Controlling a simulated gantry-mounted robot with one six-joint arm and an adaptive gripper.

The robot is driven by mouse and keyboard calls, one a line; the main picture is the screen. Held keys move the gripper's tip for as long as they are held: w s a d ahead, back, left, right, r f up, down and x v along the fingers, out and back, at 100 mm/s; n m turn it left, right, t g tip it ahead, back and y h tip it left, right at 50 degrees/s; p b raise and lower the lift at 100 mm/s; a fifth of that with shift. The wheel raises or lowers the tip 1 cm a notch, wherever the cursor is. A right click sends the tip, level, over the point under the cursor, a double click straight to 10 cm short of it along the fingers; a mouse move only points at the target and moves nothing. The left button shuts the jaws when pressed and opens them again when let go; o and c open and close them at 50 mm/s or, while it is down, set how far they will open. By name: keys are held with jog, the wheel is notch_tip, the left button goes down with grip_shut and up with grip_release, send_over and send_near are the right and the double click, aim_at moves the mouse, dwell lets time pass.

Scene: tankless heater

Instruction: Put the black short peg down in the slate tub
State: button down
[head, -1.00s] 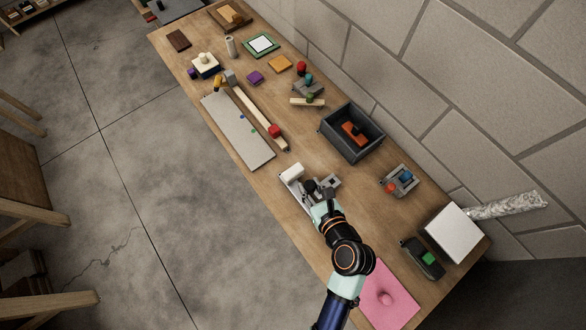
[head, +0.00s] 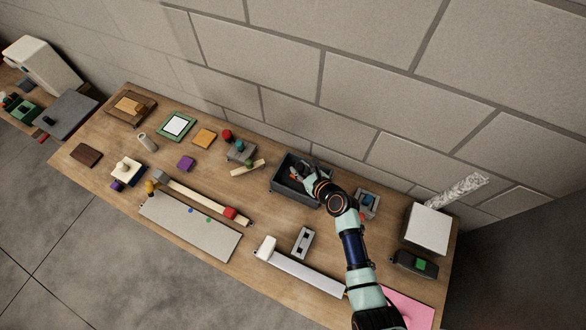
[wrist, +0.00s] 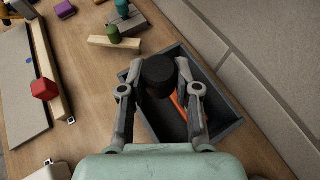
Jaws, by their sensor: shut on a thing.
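The slate tub (head: 281,186) stands on the wooden table near the wall, and its rim also shows in the wrist view (wrist: 229,128). My gripper (wrist: 158,72) is over the tub, its fingers shut on the black short peg (wrist: 158,75). The peg's round top faces the wrist camera; its lower end is hidden, so I cannot tell whether it touches the tub floor. An orange-red piece (wrist: 180,108) lies in the tub beside the peg. In the head view my gripper (head: 308,178) and arm cover the tub's right part.
A small grey block with a blue knob (head: 367,203) stands right of the tub. A wooden strip with a green knob (head: 248,167) lies to its left. A grey slotted block (head: 303,242) stands in front. The wall rises close behind.

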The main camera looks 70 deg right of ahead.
jog(key=shift+r+p, duration=0.2)
jog(key=shift+p, duration=0.25)
notch_tip(320, 180, down, 11)
jog(key=b, duration=0.9)
jog(key=shift+f+b, duration=0.35)
jog(key=shift+f, duration=0.25)
jog(key=c, duration=0.7)
grip_release()
jog(key=shift+d, duration=0.1)
jog(key=shift+c, duration=0.2)
jog(key=v, duration=1.2)
